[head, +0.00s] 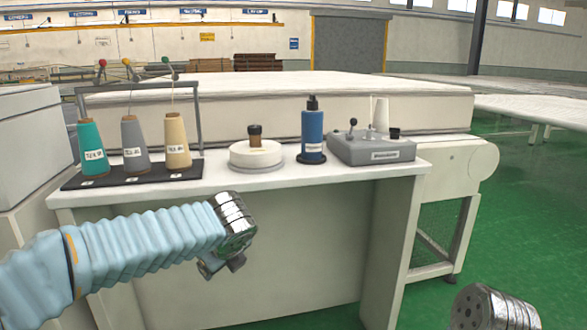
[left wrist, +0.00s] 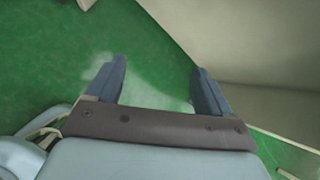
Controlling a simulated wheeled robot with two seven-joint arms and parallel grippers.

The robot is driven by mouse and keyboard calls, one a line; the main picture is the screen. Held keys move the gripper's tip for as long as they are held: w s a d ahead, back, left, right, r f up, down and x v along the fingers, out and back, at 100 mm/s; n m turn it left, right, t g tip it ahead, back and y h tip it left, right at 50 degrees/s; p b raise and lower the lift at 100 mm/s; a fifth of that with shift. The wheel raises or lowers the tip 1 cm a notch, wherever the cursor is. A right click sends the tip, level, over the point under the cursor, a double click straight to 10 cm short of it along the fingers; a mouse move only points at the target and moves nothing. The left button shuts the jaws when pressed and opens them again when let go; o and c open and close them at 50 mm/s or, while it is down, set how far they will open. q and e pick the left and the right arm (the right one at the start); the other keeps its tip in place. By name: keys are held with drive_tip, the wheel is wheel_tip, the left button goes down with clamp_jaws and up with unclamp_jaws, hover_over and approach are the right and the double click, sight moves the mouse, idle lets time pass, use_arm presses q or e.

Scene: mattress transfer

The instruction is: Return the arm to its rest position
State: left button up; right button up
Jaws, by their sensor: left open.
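My left arm, in a pale blue ribbed sleeve, comes in from the left in the head view. Its gripper (head: 222,266) hangs in front of the white table (head: 380,172), below the tabletop edge. In the left wrist view the left gripper (left wrist: 158,88) has its two blue-grey fingers wide apart, with only green floor between them. It is open and empty. At the lower right of the head view a metal cylindrical part of my right arm shows; the right gripper itself is not visible.
The table holds teal (head: 91,148), grey (head: 134,145) and cream (head: 176,141) thread cones, a round white device (head: 256,155), a blue bottle (head: 313,133) and a grey control box (head: 372,148). A mattress (head: 280,108) lies behind. Green floor (head: 530,220) is clear at right.

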use_arm(q)
drive_tip(key=s+d+f+n+g+h, duration=0.2)
drive_tip(key=s+f+n, duration=0.1)
drive_tip(key=f, duration=0.7)
drive_tip(key=s+d+f+n+g+h, duration=0.2)
drive_tip(key=f+n, duration=0.2)
drive_tip(key=f, duration=0.6)
drive_tip(key=s+d+f+n+g+h, duration=0.2)
drive_tip(key=s+f+n, duration=0.1)
drive_tip(key=f, duration=0.6)
drive_tip(key=s+a+f+n+h, duration=0.1)
drive_tip(key=s+a+f+n, duration=0.1)
drive_tip(key=s+f+n, duration=1.4)
drive_tip(key=shift+s+a+f+n, duration=0.15)
drive_tip(key=shift+a+f+n, duration=0.2)
drive_tip(key=shift+n, duration=0.65)
drive_tip(key=shift+d, duration=0.1)
